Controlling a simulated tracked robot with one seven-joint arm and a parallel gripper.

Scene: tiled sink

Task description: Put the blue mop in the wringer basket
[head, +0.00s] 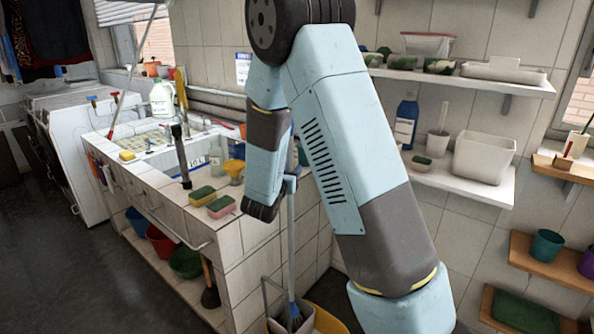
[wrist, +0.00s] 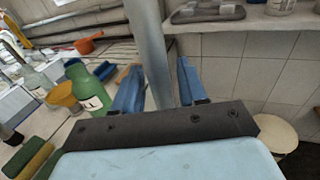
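The blue mop stands nearly upright in the head view, its pale handle (head: 291,235) running down from my gripper (head: 290,181). Its blue head (head: 293,314) is low at the wringer basket (head: 274,316); I cannot tell how deep it sits or whether it touches bottom. The basket is grey and sits at the yellow bucket (head: 327,319), partly cut off by the picture's lower edge. The mop head is not visible there.
The tiled sink counter (head: 225,233) is close left of the handle, with sponges (head: 203,196) and bottles on it. A green bottle (wrist: 91,88) stands left of the fingers in the wrist view. Wall shelves (head: 455,180) are at right. Dark floor (head: 70,270) is open at left.

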